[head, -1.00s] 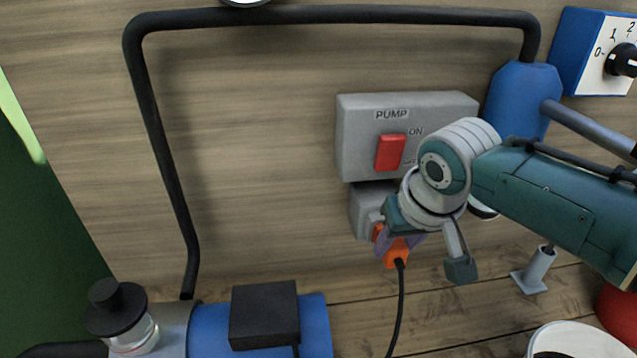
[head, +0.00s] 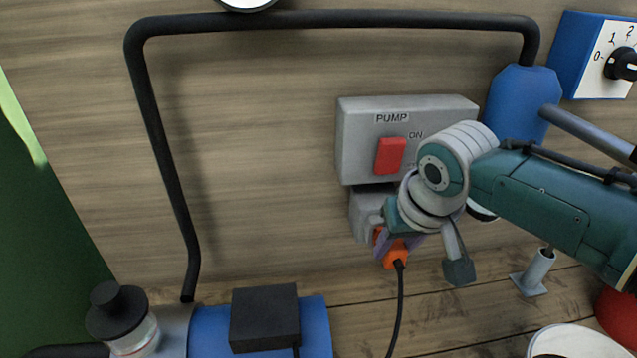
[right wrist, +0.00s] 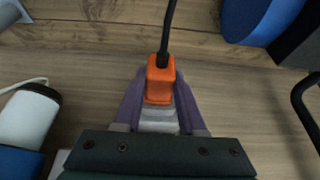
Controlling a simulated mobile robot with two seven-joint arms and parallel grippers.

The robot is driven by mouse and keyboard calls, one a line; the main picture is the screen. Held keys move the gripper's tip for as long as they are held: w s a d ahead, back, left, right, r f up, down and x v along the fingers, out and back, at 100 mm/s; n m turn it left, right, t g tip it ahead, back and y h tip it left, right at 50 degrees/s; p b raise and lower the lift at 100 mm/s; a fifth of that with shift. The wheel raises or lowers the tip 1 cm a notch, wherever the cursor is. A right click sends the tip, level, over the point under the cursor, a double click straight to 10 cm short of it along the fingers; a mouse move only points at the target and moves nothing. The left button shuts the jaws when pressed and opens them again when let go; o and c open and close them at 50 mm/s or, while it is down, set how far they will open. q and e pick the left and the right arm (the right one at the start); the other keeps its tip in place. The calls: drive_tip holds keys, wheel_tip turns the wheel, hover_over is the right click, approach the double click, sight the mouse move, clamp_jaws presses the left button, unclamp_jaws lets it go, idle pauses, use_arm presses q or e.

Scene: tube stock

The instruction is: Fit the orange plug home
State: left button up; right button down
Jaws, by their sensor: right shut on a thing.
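The orange plug (head: 394,254) is at the small grey socket box (head: 364,212) under the pump switch box, with its black cord (head: 400,305) hanging down. My right gripper (head: 399,245) is shut on the plug. In the right wrist view the orange plug (right wrist: 159,82) sits between the two purple fingers (right wrist: 158,100), with a pale grey part beyond it toward the gripper body. I cannot tell whether the plug is fully seated, since my gripper and wrist cover part of the socket. My left gripper is not in view.
The grey pump box (head: 362,145) with a red switch (head: 390,156) is just above. A black pipe (head: 165,170) runs along the wall. A blue pump motor (head: 316,330) stands lower left, and a white round container (head: 568,342) lower right.

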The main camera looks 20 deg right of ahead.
drive_tip(key=shift+c, duration=2.1)
unclamp_jaws()
drive_tip(key=shift+s+r, duration=0.1)
drive_tip(key=shift+r, duration=0.35)
drive_tip(key=p+v, duration=0.2)
drive_tip(key=v, duration=0.7)
drive_tip(key=shift+p, duration=0.4)
